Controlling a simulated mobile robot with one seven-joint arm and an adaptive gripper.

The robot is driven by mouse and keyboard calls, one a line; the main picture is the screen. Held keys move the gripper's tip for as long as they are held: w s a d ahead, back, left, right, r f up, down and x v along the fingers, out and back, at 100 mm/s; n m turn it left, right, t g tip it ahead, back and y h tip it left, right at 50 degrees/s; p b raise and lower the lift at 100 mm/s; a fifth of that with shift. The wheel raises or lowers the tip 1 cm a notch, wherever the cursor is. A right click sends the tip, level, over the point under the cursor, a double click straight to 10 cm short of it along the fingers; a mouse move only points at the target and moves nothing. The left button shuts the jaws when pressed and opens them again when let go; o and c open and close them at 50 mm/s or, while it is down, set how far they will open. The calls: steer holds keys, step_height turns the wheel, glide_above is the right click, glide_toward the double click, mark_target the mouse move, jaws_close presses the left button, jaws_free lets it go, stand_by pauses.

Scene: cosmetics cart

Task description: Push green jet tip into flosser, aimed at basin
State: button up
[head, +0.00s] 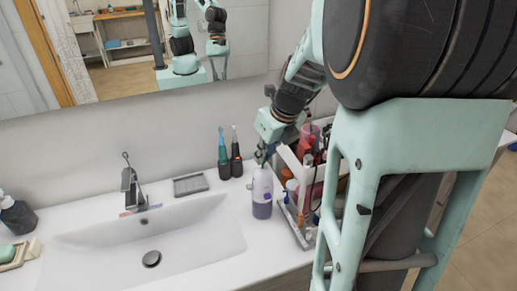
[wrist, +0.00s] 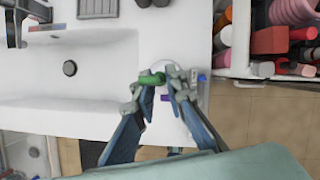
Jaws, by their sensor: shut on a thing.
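My gripper (wrist: 163,84) is shut on the green jet tip (wrist: 151,79), which lies sideways across the fingertips in the wrist view. The flosser (head: 262,192), with a white upper body and a purple lower part, stands upright on the counter right of the basin (head: 205,238). In the head view my gripper (head: 263,155) is directly over the flosser's top. In the wrist view the fingers largely cover the flosser; some white and purple (wrist: 165,98) shows between them. I cannot tell whether the tip touches the flosser.
A white organizer (head: 287,157) crowded with cosmetics stands close on the right. A faucet (head: 133,187) stands behind the basin. The basin side is free.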

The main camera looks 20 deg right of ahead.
steer(key=shift+f+b, duration=0.55)
steer(key=shift+f, duration=0.5)
steer(key=o, duration=0.8)
steer(key=shift+r, duration=0.1)
steer(key=shift+r, duration=0.1)
steer(key=v, duration=0.7)
steer(key=shift+s, duration=0.15)
